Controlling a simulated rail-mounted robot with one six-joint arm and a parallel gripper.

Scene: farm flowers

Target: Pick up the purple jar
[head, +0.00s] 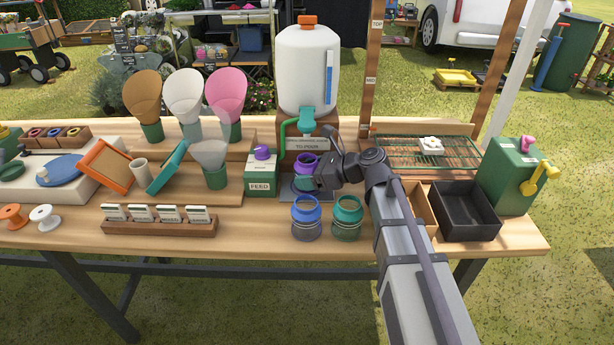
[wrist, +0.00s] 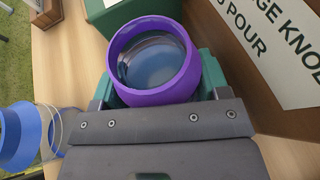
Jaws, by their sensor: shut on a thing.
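The purple jar (head: 304,166) stands below the tap of the white dispenser in the head view, partly hidden by my gripper (head: 322,178). In the wrist view the purple jar (wrist: 155,62) shows its open round mouth, with clear or bluish contents or glass inside. My gripper (wrist: 155,95) is shut on the jar, with green finger pads at its two sides. I cannot tell whether the jar's base touches the plate under the tap.
A blue jar (head: 307,218) and a teal jar (head: 347,217) stand in front of the dispenser (head: 307,75). A green FEED box (head: 262,175) is close on the left. A black tray (head: 465,210) lies to the right. The table front between the seed rack (head: 158,228) and blue jar is clear.

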